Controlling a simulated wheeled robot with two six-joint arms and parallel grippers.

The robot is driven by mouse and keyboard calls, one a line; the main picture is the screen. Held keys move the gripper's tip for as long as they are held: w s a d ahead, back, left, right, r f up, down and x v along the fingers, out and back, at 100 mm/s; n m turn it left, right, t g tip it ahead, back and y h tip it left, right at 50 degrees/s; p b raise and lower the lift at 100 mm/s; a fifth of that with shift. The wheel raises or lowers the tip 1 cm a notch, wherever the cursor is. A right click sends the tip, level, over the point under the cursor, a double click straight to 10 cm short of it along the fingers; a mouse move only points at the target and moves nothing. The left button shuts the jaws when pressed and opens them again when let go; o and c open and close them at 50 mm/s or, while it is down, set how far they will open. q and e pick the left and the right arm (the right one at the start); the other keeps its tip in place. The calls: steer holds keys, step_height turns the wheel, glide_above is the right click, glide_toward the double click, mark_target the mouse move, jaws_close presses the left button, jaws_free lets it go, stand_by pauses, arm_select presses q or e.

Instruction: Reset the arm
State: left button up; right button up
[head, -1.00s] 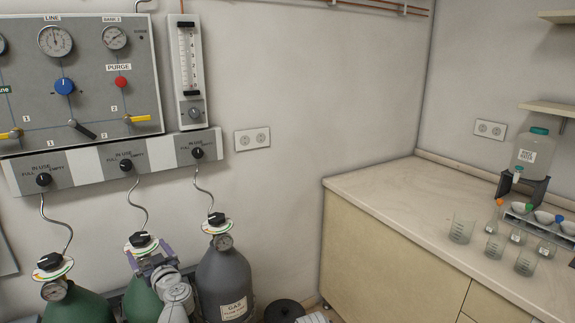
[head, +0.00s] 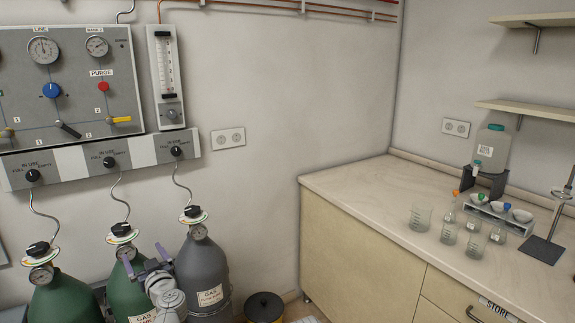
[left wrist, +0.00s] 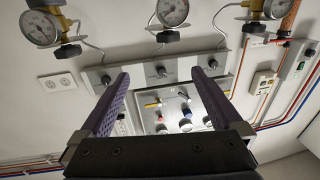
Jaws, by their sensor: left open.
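My left gripper (head: 145,266) shows in the head view in front of the middle green gas cylinder (head: 122,299) and beside the grey cylinder (head: 203,270). Its two purple fingers are spread apart, and my wrist hides part of the cylinders. In the left wrist view the gripper (left wrist: 160,74) is open and nothing is between its fingers. Behind the fingers, the wall panel (left wrist: 172,112) appears upside down. My right gripper is in neither view.
The gas panel (head: 70,85) and flowmeter (head: 168,70) are on the wall above the cylinders. A black-lidded yellow bin (head: 264,306) stands on the floor. The bench (head: 360,190) at right holds several beakers, a bottle (head: 490,148) and a stand (head: 545,245).

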arm_select(q)
steer(key=w+d+f+m+t+h, duration=0.1)
steer(key=w+d+f+m+h, duration=0.1)
steer(key=d+m+h, duration=0.55)
steer(key=w+d+f+m+t+h, duration=0.25)
steer(key=d+h, duration=0.25)
steer(key=d, duration=0.6)
steer(key=s+d+f+g+h, duration=0.3)
steer(key=d+f+g, duration=0.2)
steer(key=d+f, duration=0.15)
steer(key=s+a+f+n+g+y, duration=0.1)
steer(key=s+f+g+y, duration=0.1)
steer(key=s+f+g, duration=0.55)
steer(key=s+a+f+n+g+y, duration=0.15)
steer(key=s+f+g, duration=0.25)
steer(key=s, duration=0.7)
steer(key=s+d+m+g+y, duration=0.15)
steer(key=s+d+m, duration=0.35)
steer(key=d, duration=0.5)
step_height(320, 180, up, 14)
steer(key=s+p, duration=0.1)
steer(key=p, duration=1.2)
steer(key=shift+d+f+p, duration=0.2)
steer(key=shift+d+p, duration=0.1)
steer(key=shift+d, duration=0.05)
steer(key=shift+s+n, duration=0.1)
steer(key=shift+n, duration=0.15)
